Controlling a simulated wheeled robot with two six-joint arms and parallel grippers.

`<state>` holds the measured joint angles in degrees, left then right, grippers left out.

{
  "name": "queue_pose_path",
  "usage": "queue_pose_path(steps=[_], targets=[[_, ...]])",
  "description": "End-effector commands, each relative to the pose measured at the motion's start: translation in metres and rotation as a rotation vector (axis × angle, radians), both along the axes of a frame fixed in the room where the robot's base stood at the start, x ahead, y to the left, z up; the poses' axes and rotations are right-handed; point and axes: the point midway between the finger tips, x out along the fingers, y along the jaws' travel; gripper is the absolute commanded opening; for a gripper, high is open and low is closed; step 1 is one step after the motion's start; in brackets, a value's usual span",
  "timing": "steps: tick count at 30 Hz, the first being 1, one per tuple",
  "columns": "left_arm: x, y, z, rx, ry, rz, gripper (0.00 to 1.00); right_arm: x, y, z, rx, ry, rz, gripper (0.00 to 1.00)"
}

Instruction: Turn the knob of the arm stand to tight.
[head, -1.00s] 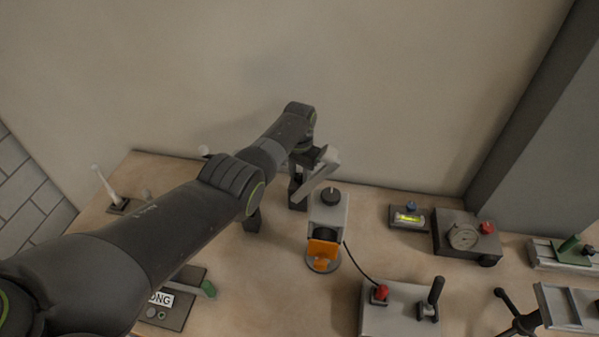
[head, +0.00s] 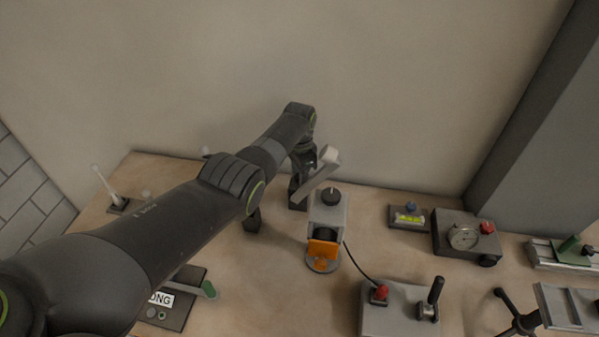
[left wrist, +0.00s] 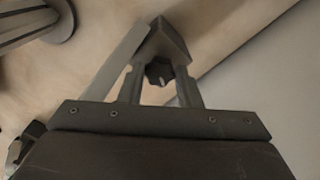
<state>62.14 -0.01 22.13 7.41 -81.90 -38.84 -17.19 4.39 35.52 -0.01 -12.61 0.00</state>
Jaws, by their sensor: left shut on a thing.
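The arm stand's slanted grey arm (head: 315,182) is at the back middle of the bench in the head view, with a pale round end at its top. In the left wrist view, the stand's grey arm (left wrist: 118,62) and block end (left wrist: 166,42) lie just beyond my fingers. The dark lobed knob (left wrist: 158,75) sits between the two fingers of my left gripper (left wrist: 160,84), which is shut on it. In the head view my own wrist hides the knob and fingertips. The knob's tightness cannot be read. My right gripper is not in view.
A grey post device with an orange part (head: 323,248) stands close in front of the stand. A box with a red button and lever (head: 400,312), a level (head: 409,217) and a gauge block (head: 466,237) are to the right. The wall is close behind.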

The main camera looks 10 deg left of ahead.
Motion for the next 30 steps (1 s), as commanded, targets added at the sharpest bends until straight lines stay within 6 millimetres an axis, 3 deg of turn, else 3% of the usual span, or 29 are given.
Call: queue_pose_path(steps=[30], targets=[[-0.0007,0.0002,-0.0009,0.000,0.002,-0.952,0.08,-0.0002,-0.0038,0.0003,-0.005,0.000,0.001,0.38]])
